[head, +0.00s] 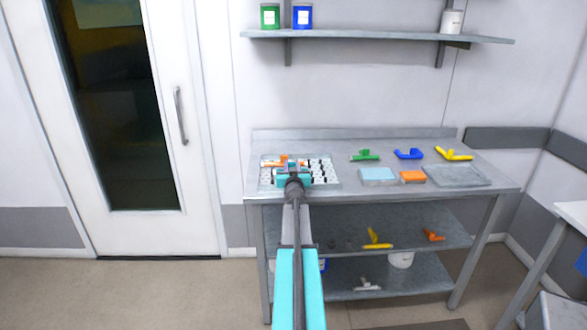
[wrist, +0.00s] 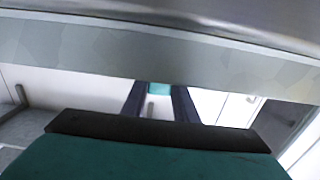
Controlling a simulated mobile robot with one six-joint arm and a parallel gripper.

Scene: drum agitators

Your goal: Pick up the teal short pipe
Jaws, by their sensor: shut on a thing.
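My gripper (wrist: 159,100) shows in the wrist view as two dark fingers, shut on a small teal piece, the teal short pipe (wrist: 159,88). Only a small part of the pipe shows between the fingertips. In the head view my gripper (head: 293,170) is over the left part of the workbench, in front of a rack with white and black pieces (head: 320,164). There I cannot tell the pipe apart from my gripper's own teal parts. I cannot tell whether the pipe is clear of the surface below.
An orange piece (head: 283,160) is just behind my gripper. To the right on the workbench (head: 400,190) are green (head: 365,155), blue (head: 409,154) and yellow (head: 454,154) pieces, a light blue block (head: 377,174), an orange block (head: 412,176) and a grey tray (head: 457,176). A shelf (head: 380,36) hangs above.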

